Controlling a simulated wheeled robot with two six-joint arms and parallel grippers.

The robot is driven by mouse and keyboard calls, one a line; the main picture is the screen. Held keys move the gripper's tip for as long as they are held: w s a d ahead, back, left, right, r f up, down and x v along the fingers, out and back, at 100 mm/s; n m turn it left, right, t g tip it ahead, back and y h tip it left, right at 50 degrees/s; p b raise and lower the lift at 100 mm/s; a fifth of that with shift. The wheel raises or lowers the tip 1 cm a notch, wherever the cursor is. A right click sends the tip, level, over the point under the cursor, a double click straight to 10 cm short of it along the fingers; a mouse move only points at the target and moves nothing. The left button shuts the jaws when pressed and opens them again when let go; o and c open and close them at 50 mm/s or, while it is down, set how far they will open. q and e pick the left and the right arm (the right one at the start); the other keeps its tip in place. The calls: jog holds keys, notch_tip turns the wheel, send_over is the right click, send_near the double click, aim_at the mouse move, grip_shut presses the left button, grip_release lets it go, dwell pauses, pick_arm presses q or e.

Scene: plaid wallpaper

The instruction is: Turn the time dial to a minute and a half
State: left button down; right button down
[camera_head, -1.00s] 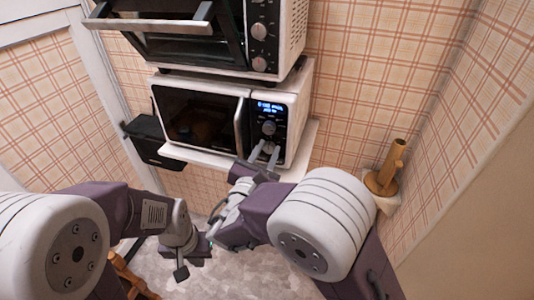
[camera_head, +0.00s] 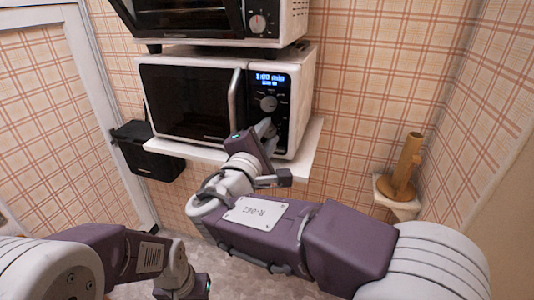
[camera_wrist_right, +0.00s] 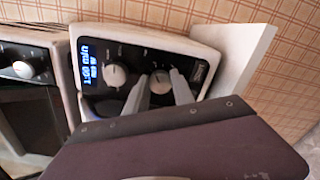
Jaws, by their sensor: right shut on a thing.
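The white microwave (camera_head: 190,100) stands on a wall shelf. In the head view the fingers mostly hide that dial. My left gripper (camera_head: 188,286) is low at the bottom edge, away from the microwave, and its jaws are unclear.
A toaster oven (camera_head: 205,20) stands directly above the microwave. The white shelf (camera_head: 312,135) sticks out under it. A wooden holder (camera_head: 405,165) stands on a small ledge at right. A black box (camera_head: 148,150) hangs at left.

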jog(key=m+b, duration=0.2)
jog(key=b, duration=0.1)
jog(key=m+b, duration=0.3)
jog(key=shift+f+b, duration=0.4)
jog(key=shift+r+m+b, duration=0.25)
jog(key=shift+m+b, duration=0.85)
jog(key=shift+b, duration=0.05)
jog(key=c, duration=1.1)
grip_release()
jog(key=v, duration=0.9)
jog(key=shift+r+p, duration=0.1)
jog(key=shift+p, duration=0.3)
